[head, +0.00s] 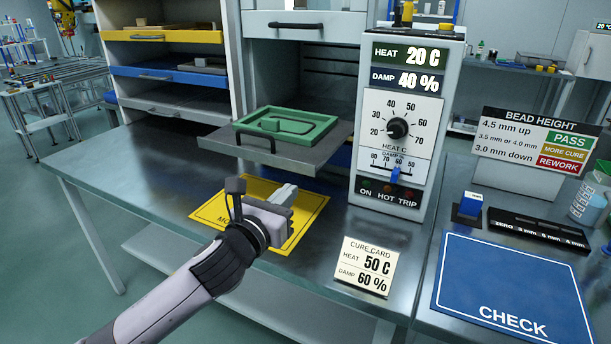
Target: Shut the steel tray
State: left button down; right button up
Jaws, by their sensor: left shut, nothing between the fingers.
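The steel tray (312,157) is slid out of the open chamber of the pale cabinet in the middle of the head view. A dark bar handle (255,138) is on its front edge. A green frame-shaped part (287,127) lies on the tray. My left gripper (287,195) is shut and empty, above the yellow mat, in front of and below the tray, apart from its handle. My right gripper is not in view.
The control box (405,125) with dial and slider stands close right of the tray. A cure card (365,266) and yellow mat (313,207) are on the bench. A rack at left holds a yellow tray (165,37) and blue tray (170,75). A blue CHECK mat (510,285) is at right.

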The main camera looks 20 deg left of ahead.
aim_at(311, 169)
pick_arm(q)
jog(key=shift+w+d, duration=0.15)
jog(key=shift+w, duration=1.8)
jog(key=shift+w+d, duration=0.15)
jog(key=shift+w, duration=1.8)
jog(key=shift+w, duration=0.1)
